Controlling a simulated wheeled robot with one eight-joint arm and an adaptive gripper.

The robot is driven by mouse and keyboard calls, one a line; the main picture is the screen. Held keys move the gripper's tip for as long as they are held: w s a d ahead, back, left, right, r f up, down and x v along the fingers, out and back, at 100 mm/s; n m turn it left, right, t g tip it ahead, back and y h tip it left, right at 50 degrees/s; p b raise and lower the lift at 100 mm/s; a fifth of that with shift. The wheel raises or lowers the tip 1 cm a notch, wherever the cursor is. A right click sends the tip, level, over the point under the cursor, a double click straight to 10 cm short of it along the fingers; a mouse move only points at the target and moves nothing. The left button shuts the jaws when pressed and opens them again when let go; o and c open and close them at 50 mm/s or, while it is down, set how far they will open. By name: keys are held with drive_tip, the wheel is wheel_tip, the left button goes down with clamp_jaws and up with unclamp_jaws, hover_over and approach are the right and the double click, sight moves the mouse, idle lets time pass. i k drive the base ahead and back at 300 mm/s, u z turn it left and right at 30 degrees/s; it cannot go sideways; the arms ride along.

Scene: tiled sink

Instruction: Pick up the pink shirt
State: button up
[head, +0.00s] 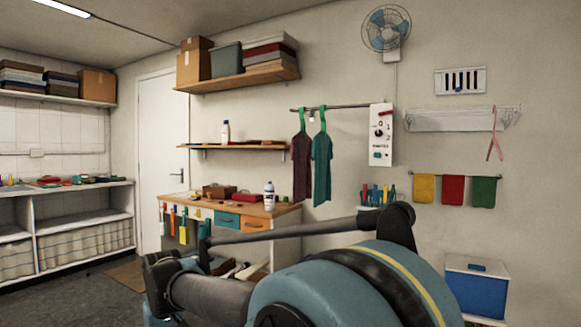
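I see no shirt that is clearly pink. A dark maroon shirt (302,168) hangs from a green hanger on the wall rod (345,107). A teal shirt (321,168) hangs just right of it on another green hanger. A thin pink item (495,147) hangs from the right end of the white wall rack (462,118); I cannot tell whether it is a garment or a hanger. My arm crosses the lower middle of the head view, but I cannot make out my gripper's fingers.
A wooden workbench (290,209) with drawers and bottles stands below the shirts. Shelves with boxes are above it. Yellow (424,188), red (453,190) and green (485,191) cloths hang at right above a blue and white box (476,290). Grey floor is open at lower left.

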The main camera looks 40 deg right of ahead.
sight(301, 143)
drive_tip(key=i, duration=1.05)
drive_tip(key=z, duration=2.75)
